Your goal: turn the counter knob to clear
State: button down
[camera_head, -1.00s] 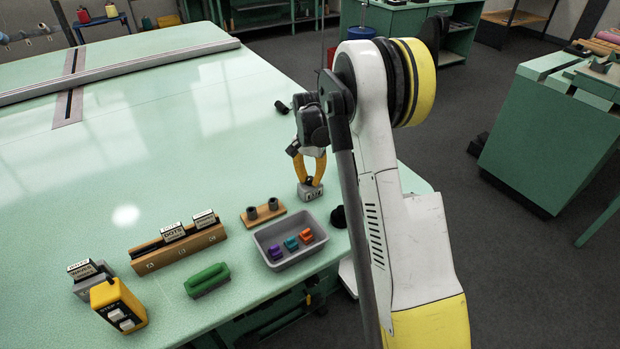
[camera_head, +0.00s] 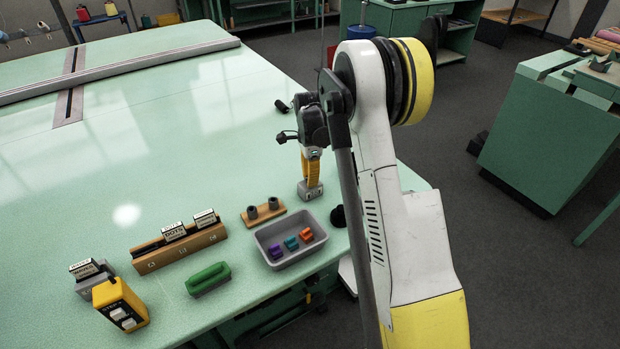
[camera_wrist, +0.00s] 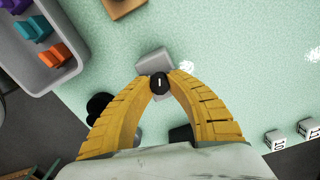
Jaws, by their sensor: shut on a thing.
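The counter (camera_head: 310,191) is a small grey block on the green table near its right edge, and its grey body also shows in the wrist view (camera_wrist: 153,62). Its knob (camera_wrist: 159,84) is black and round with a short white mark. My gripper (camera_wrist: 159,82) has its yellow fingers closed on both sides of the knob. In the head view my gripper (camera_head: 311,180) points down onto the counter, and the fingers hide the knob. The counter's reading is too small to make out.
A grey tray (camera_head: 256,240) with purple, teal and orange pieces stands beside the counter. A wooden block (camera_head: 250,224) with two grey cylinders, a green-handled tool (camera_head: 207,279), a wooden rack (camera_head: 182,253) with labelled blocks and a yellow button box (camera_head: 118,302) stand further left.

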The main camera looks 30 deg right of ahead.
jog(key=shift+m, duration=0.5)
jog(key=c, duration=1.2)
grip_release()
notch_tip(320, 180, up, 12)
jog(key=shift+w+r, duration=0.1)
